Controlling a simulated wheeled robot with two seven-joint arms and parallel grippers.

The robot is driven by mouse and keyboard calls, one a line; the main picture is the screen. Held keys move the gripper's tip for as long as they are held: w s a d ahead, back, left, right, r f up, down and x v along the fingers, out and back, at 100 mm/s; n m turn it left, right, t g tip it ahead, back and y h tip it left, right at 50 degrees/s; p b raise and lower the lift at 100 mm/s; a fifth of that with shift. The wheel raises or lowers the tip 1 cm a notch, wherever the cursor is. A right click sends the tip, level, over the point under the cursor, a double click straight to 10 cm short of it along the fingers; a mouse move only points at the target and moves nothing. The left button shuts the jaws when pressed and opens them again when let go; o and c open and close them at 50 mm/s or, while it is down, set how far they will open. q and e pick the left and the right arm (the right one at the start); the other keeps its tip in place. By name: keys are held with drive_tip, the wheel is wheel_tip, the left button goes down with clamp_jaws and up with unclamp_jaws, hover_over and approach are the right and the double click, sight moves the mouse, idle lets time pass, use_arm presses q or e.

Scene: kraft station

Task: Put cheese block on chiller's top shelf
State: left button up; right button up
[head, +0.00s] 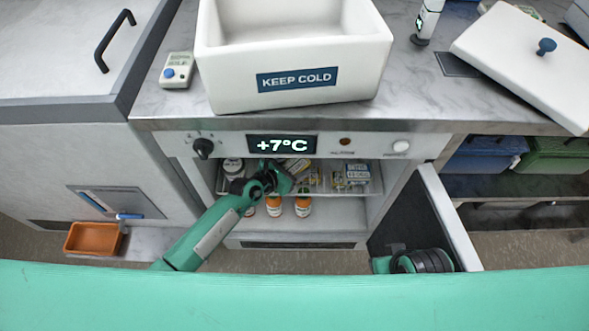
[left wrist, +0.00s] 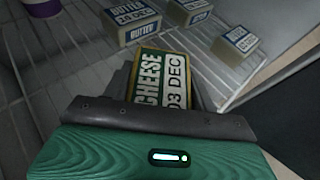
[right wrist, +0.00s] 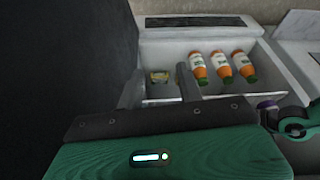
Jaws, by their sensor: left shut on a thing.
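The cheese block (left wrist: 163,78), yellow, green and white with "CHEESE 03 DEC" on its label, is between the fingers of my left gripper (head: 283,181). In the head view the block (head: 299,168) shows partly, inside the open chiller at the top shelf (head: 349,189). The left wrist view shows the wire shelf (left wrist: 80,85) below the block; I cannot tell whether they touch. My left gripper is shut on the block. My right gripper (right wrist: 157,85) has its fingers apart with nothing seen held; in the head view that arm is low by the chiller door.
Butter packs (left wrist: 132,22) stand on the same shelf beyond the cheese, another (left wrist: 236,45) to the right. The chiller door (head: 452,218) is open at the right. A white cold box (head: 295,95) sits on the counter above.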

use_arm(q)
drive_tip(key=shift+f, duration=0.45)
use_arm(e)
drive_tip(key=shift+s+r, duration=0.15)
drive_tip(key=shift+r, duration=0.4)
use_arm(q)
drive_tip(key=shift+f, duration=0.15)
drive_tip(key=o, duration=1.2)
use_arm(e)
drive_tip(key=shift+r, duration=0.15)
use_arm(q)
drive_tip(key=shift+o, duration=0.2)
drive_tip(key=shift+s+a+r, duration=0.2)
drive_tip(key=shift+a+r, duration=0.05)
drive_tip(key=shift+r, duration=0.05)
drive_tip(key=p+v, duration=0.2)
drive_tip(key=v, duration=0.9)
drive_tip(key=shift+s, duration=0.2)
use_arm(e)
drive_tip(key=shift+g, duration=0.3)
drive_tip(key=x, duration=0.5)
drive_tip(key=shift+s+f, duration=0.25)
drive_tip(key=shift+f, duration=0.25)
use_arm(q)
drive_tip(key=shift+a+f, duration=0.1)
drive_tip(key=shift+a, duration=0.05)
